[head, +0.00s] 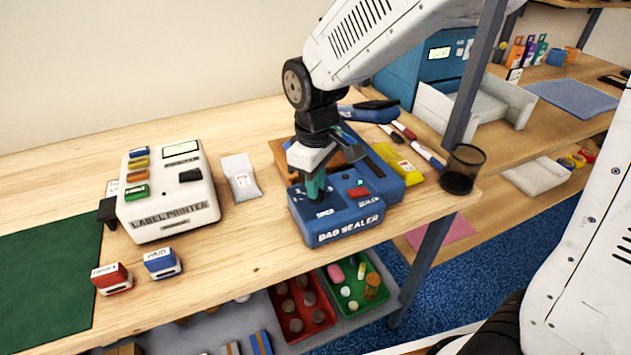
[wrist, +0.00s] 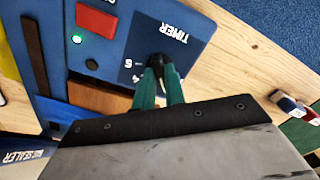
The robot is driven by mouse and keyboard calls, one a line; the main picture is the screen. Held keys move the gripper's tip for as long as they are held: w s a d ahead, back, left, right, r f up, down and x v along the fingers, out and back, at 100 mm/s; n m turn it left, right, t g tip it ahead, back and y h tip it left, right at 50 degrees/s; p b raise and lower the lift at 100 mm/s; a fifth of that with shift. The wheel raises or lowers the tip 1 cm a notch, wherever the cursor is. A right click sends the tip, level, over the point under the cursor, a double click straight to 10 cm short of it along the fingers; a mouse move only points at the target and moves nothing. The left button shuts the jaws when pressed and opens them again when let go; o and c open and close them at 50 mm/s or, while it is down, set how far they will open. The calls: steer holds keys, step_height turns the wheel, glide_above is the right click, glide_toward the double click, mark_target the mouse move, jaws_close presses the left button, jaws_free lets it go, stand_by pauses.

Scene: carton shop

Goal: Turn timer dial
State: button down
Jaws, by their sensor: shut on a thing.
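The blue bag sealer (head: 345,222) sits near the front edge of the wooden bench. Its timer panel, marked "TIMER", also shows in the wrist view (wrist: 184,22). My gripper (head: 315,193) points down onto this panel from above. In the wrist view its teal fingers (wrist: 160,75) are shut on the black timer dial (wrist: 157,59). A "6" is printed beside the dial. The fingers hide much of the dial, so its pointer cannot be read. A green light (wrist: 78,39) glows near a red switch (wrist: 96,20) on the sealer.
A white label printer (head: 170,190), a pouch (head: 241,177) and two stamps (head: 162,263) stand to the left. A yellow packet (head: 397,163), pens and a black mesh cup (head: 463,168) are to the right. Bare bench lies left of the sealer.

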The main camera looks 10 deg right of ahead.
steer(key=c, duration=1.5)
jaws_free()
steer(key=shift+o, duration=0.2)
steer(key=shift+r, duration=0.1)
step_height(320, 180, up, 8)
steer(key=shift+f, duration=0.1)
